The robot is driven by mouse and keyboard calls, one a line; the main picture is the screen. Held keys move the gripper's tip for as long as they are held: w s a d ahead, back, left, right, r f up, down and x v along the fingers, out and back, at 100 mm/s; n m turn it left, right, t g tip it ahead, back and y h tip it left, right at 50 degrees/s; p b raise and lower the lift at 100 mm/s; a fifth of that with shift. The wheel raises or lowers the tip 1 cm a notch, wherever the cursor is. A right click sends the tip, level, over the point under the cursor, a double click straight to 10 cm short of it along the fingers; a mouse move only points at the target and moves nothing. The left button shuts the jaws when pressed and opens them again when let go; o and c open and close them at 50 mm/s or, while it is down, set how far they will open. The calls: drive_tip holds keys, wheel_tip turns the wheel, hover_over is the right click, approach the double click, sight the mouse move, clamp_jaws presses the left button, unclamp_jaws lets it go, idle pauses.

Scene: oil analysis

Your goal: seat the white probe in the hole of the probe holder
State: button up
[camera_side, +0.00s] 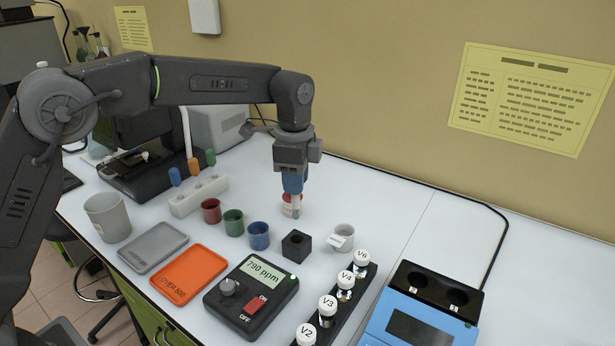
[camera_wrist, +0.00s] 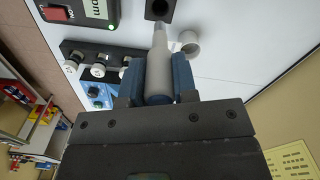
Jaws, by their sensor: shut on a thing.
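My gripper (camera_side: 293,182) is shut on the white probe (camera_side: 296,208), which hangs tip down and roughly upright. In the wrist view the probe (camera_wrist: 159,68) lies between my blue fingers (camera_wrist: 158,76), its narrow tip toward the probe holder. The probe holder (camera_side: 296,247) is a small black block with a dark hole in its top, on the white table. It also shows at the top edge of the wrist view (camera_wrist: 151,15). In the side view the tip is apart from the holder and appears above and behind it.
A white cup (camera_side: 344,232) stands right of the holder, a blue cup (camera_side: 259,236) left of it. The ppm meter (camera_side: 252,297) and a black rack (camera_side: 361,290) with white-capped vials are in front. A red-and-white jar (camera_side: 287,209) is partly hidden behind the probe.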

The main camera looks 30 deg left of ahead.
sight(296, 207)
drive_tip(key=shift+f, duration=2.6)
drive_tip(key=shift+f, duration=2.35)
drive_tip(key=o, duration=1.3)
drive_tip(key=shift+r, duration=0.15)
drive_tip(key=shift+r, duration=3.4)
